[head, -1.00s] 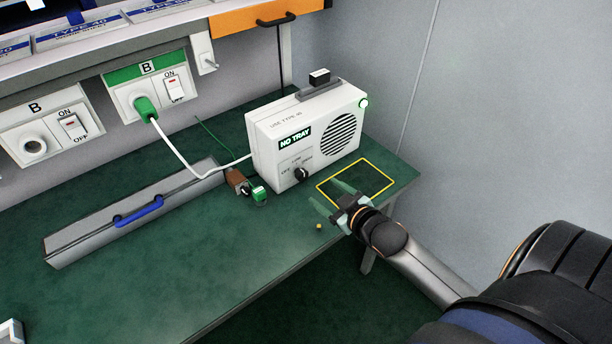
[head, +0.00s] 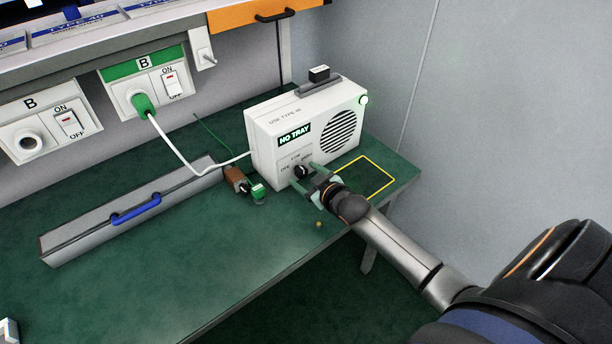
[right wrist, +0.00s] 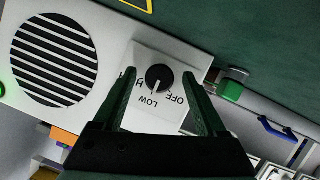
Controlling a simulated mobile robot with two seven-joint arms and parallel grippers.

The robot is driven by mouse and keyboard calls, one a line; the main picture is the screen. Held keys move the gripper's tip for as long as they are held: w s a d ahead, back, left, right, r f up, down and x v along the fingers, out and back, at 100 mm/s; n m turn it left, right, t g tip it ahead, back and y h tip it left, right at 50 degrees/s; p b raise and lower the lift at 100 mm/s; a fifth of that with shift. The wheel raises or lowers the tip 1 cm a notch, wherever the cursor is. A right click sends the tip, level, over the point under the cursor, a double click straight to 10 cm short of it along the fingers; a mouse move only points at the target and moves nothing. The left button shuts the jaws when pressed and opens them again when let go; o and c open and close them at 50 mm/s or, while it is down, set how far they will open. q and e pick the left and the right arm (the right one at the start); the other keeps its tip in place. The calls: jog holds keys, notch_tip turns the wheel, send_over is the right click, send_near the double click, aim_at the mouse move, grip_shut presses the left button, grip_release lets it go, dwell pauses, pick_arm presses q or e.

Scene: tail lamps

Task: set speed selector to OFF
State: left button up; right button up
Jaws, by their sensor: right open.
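The speed selector is a black round knob (head: 301,171) on the front of a white box unit (head: 262,150) marked NO TRAY. In the right wrist view the knob (right wrist: 160,77) has a white pointer line aimed at or near LOW. The OFF label (right wrist: 177,97) is beside LOW, and the HIGH label is partly hidden by a finger. My right gripper (head: 309,177) is open in front of the knob. In the right wrist view its fingers (right wrist: 160,84) stand on either side of the knob, with gaps visible. My left gripper is not in view.
A yellow-outlined square (head: 368,177) lies on the green bench to the right.

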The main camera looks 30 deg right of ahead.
jog(key=shift+c, duration=0.2)
grip_shut()
dwell(0.3)
